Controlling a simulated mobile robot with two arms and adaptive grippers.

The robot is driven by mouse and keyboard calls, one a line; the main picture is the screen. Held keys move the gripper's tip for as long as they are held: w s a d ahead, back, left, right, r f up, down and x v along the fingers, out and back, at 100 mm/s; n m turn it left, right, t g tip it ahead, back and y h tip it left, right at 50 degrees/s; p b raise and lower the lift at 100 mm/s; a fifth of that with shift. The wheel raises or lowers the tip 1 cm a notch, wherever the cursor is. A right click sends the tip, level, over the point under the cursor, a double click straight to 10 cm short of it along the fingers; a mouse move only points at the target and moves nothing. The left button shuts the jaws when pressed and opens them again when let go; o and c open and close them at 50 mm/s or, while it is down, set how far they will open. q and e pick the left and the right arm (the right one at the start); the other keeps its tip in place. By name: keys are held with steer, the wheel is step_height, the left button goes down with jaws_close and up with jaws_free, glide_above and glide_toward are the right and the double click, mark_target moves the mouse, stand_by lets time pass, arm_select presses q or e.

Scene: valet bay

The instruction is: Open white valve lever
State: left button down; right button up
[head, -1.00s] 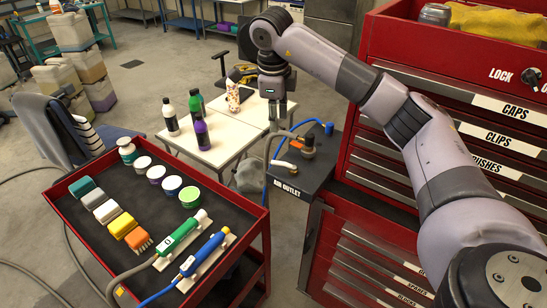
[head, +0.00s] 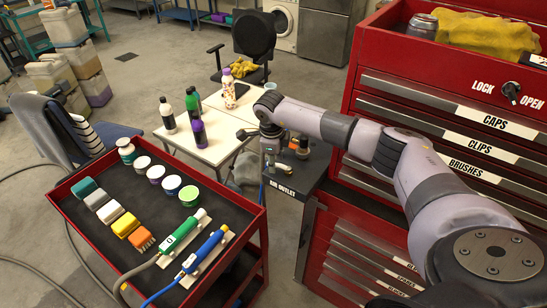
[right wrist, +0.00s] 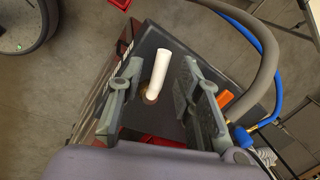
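The white valve lever (right wrist: 159,72) shows in the right wrist view as a white bar standing out from the dark top of the air outlet stand (right wrist: 147,40). My right gripper (right wrist: 162,88) is open, with one finger on each side of the lever and visible gaps to both. In the head view my right gripper (head: 270,160) is low over the stand marked AIR OUTLET (head: 283,189) and largely hides the lever there. My left gripper is in neither view.
A grey hose (right wrist: 262,75), a blue hose (right wrist: 274,65) and an orange part (right wrist: 226,98) lie right of the gripper. A red drawer cabinet (head: 355,235) stands close right of the outlet.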

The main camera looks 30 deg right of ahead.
steer(key=shift+f, duration=0.1)
jaws_close()
stand_by(0.3)
stand_by(0.5)
